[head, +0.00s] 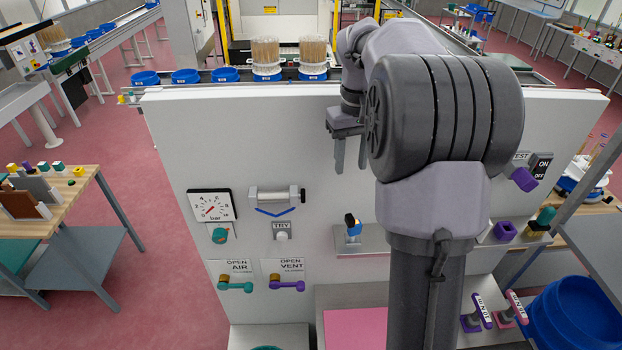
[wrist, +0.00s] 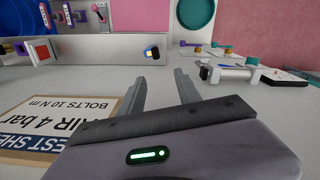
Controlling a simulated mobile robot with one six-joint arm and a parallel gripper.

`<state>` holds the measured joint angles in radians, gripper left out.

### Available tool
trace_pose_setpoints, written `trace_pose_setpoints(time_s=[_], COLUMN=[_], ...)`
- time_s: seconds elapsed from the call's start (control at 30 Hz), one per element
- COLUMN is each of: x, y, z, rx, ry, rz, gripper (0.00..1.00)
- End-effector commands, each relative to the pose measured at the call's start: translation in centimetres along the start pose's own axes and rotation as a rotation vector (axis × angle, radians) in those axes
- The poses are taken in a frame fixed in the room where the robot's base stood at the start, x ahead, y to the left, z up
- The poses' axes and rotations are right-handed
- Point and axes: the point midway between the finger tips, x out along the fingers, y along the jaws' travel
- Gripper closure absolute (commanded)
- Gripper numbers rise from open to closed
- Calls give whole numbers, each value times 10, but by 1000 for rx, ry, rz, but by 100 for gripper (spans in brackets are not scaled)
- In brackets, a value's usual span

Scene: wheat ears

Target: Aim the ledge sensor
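The ledge sensor (head: 353,226) is a small block with a black top and blue and yellow parts. It stands on a narrow grey ledge (head: 357,251) on the front of the pale panel. My gripper (head: 351,170) is above it in the head view, fingers pointing down, apart from it. In the wrist view my gripper (wrist: 161,76) is open with nothing between its fingers. The sensor (wrist: 151,52) shows small beyond the fingertips there. Which way the sensor faces is hard to tell at this size.
Left of the ledge are a gauge (head: 212,205), a clamped cylinder (head: 276,196), a TRY button (head: 282,235) and AIR (head: 236,286) and VENT (head: 288,286) handles. My arm hides the panel right of the ledge. A pink mat (head: 355,328) lies below.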

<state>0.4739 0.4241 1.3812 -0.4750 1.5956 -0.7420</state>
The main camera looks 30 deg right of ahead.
Motion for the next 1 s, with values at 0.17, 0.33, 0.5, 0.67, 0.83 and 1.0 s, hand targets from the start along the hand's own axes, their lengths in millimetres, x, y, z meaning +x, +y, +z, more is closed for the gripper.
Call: trace_pose_setpoints(time_s=[0.17, 0.33, 0.5, 0.67, 0.83, 1.0], x=[42, 88, 131, 159, 172, 174], y=[-1, -1, -2, -2, -2, -2], z=[1, 1, 1, 0, 0, 0], rx=[-1, -1, 0, 1, 0, 0], ry=[-5, -5, -3, -1, 0, 1], rz=[-2, -2, -2, -2, -1, -1], gripper=[60, 60, 60, 60, 60, 60])
